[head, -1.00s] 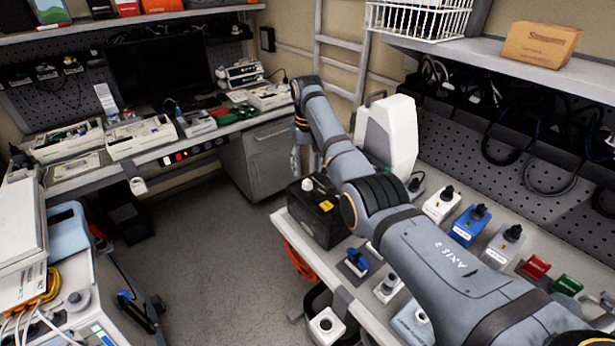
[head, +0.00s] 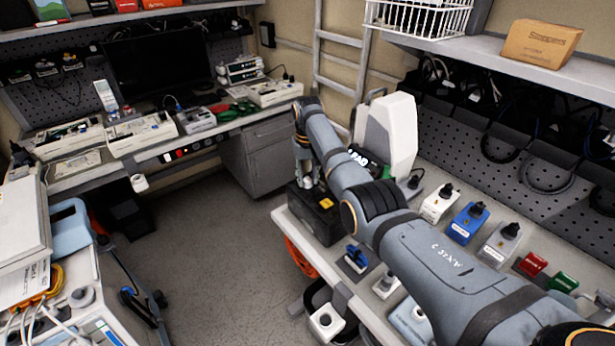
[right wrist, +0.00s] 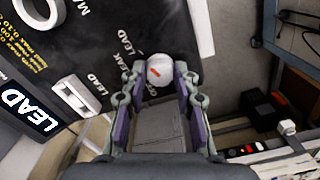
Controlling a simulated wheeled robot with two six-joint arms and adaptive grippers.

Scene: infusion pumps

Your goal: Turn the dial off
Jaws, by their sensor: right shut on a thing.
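The dial is a round white knob with a small red mark, seen in the right wrist view (right wrist: 160,66). It sits on a black box (head: 325,220) with a yellow patch and white LEAD lettering, at the far left end of the right bench. My right gripper (right wrist: 159,80) is shut on the dial, one finger on each side of it. The red mark lies slightly tilted. My left gripper is not in view.
A white upright device (head: 388,135) stands just behind the box. A grey cabinet (head: 262,155) is beyond. The floor (head: 225,250) between benches is open.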

